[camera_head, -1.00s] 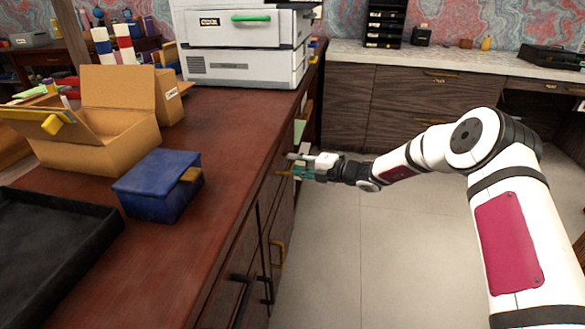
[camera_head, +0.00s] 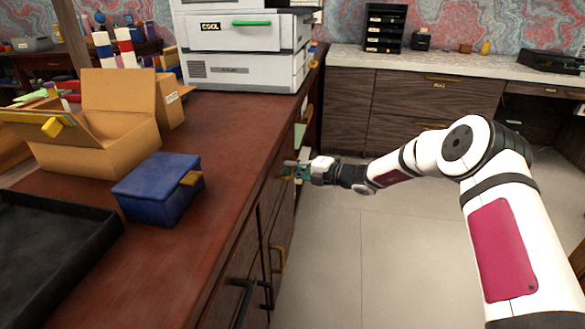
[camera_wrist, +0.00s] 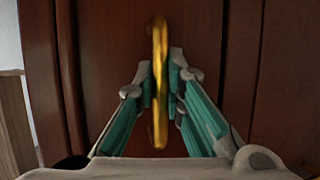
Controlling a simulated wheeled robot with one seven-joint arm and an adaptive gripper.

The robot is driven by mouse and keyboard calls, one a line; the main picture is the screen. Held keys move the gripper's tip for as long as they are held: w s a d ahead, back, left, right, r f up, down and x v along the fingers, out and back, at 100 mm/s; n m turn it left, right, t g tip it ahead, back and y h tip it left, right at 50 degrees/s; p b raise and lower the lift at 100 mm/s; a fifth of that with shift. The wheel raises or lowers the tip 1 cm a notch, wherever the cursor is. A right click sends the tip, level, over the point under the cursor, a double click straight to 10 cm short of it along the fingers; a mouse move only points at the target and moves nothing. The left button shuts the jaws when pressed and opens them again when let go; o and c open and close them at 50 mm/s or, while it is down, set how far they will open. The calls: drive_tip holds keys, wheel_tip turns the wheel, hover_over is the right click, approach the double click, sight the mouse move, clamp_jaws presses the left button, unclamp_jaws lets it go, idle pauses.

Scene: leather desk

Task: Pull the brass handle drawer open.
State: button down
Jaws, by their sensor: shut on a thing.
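My gripper (camera_head: 299,171) is at the front face of the leather-topped desk, below its right edge. In the wrist view my gripper (camera_wrist: 161,95) has its two teal-lined fingers on either side of a brass handle (camera_wrist: 158,45), shut on it. The handle stands upright in that view, against a dark reddish-brown drawer front (camera_wrist: 105,40). In the head view the gripper hides most of this handle, and the drawer front is seen at a steep angle. The drawer looks closed.
Another brass handle (camera_head: 278,258) and dark handles (camera_head: 240,300) are on the desk front nearer the camera. A blue box (camera_head: 155,190), an open cardboard box (camera_head: 95,150), a black tray (camera_head: 50,250) and a printer (camera_head: 245,60) stand on the desk. The floor (camera_head: 340,250) beside the desk is clear.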

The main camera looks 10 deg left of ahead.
drive_tip(key=s+d+p, duration=0.1)
drive_tip(key=d+p, duration=0.2)
drive_tip(key=d, duration=2.7)
drive_tip(key=shift+p, duration=0.35)
drive_tip(key=shift+d, duration=0.1)
drive_tip(key=c, duration=1.6)
unclamp_jaws()
drive_tip(key=shift+c, duration=0.2)
drive_tip(key=v, duration=1.2)
